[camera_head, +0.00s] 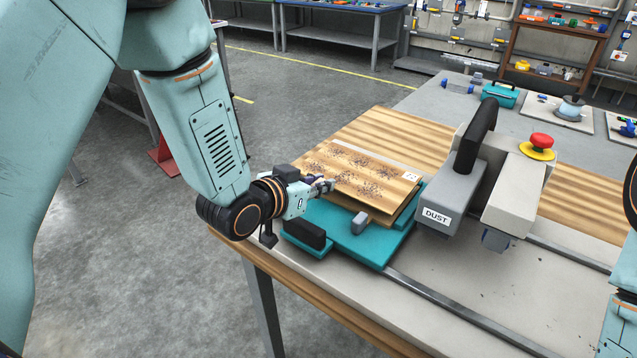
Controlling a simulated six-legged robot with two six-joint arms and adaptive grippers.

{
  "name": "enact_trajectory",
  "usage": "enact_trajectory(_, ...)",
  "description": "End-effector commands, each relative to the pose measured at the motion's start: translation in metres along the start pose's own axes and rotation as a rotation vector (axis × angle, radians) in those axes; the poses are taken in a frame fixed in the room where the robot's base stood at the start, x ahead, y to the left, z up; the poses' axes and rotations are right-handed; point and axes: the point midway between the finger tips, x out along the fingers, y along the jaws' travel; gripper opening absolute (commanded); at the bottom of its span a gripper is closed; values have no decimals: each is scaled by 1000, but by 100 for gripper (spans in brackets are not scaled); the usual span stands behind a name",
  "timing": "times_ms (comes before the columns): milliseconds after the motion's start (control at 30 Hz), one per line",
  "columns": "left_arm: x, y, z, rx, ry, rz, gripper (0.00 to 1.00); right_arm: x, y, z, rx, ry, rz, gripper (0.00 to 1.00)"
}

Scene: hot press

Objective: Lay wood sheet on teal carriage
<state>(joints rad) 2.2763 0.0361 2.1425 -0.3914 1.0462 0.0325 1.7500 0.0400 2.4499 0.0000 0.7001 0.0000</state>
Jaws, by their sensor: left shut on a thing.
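The wood sheet (370,172) is a light brown board with dark speckles and a small white label at its right corner. It lies over the teal carriage (352,243), whose front and right side show beneath it. My left gripper (326,186) is shut on the near left edge of the sheet; its fingertips are small and partly hidden. A second wooden edge shows below the sheet. I cannot tell whether the sheet rests on it or is held just above. My right gripper is out of view; only part of that arm shows at the right edge.
A grey press head (452,188) marked DUST, with a black handle and a red button (541,141), stands right of the carriage. A metal rail (450,310) runs along the table. A black-handled part (304,233) sits at the carriage's left end. The table's front right is clear.

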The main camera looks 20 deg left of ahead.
Motion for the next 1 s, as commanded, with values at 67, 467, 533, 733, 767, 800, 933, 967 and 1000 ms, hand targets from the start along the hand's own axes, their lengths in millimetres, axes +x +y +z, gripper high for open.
enact_trajectory(67,0,0,1,0,1,0,0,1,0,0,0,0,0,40)
enact_trajectory(467,2,0,5,0,1,0,0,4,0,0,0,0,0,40)
enact_trajectory(533,2,0,5,0,1,0,0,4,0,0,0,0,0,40)
enact_trajectory(733,3,0,7,0,1,0,0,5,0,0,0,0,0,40)
enact_trajectory(767,3,0,8,0,1,0,0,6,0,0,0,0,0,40)
enact_trajectory(800,4,0,8,0,1,0,0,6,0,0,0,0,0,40)
enact_trajectory(933,4,0,9,0,1,0,0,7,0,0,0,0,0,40)
enact_trajectory(967,4,0,10,0,1,0,0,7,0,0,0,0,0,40)
enact_trajectory(1000,4,0,10,0,1,0,0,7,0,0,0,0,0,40)
